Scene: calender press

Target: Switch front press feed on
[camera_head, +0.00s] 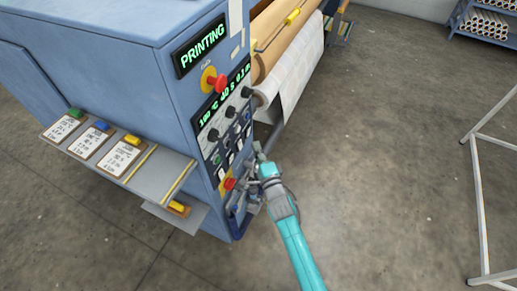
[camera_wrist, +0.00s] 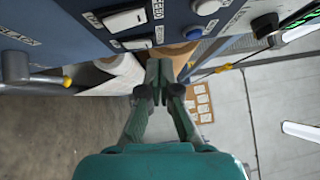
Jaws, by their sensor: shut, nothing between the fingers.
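The blue press cabinet (camera_head: 120,60) has a control panel with knobs, round buttons and small white rocker switches (camera_head: 229,158) on its right-hand face. In the wrist view, one white rocker (camera_wrist: 124,20) and a second one (camera_wrist: 137,44) show near the top. Their labels are upside down and too small to read surely, so I cannot tell which is the front feed switch. My gripper (camera_head: 260,152) is beside the panel's lower right edge. In the wrist view, my gripper (camera_wrist: 158,68) is shut and empty, just below the second rocker; contact cannot be judged.
A red emergency stop (camera_head: 216,83) and a lower red knob (camera_head: 230,184) stick out from the panel. A shelf (camera_head: 160,175) with several label cards juts out left. Paper rolls (camera_head: 290,65) lie behind. A metal frame (camera_head: 478,180) stands right; the floor between is clear.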

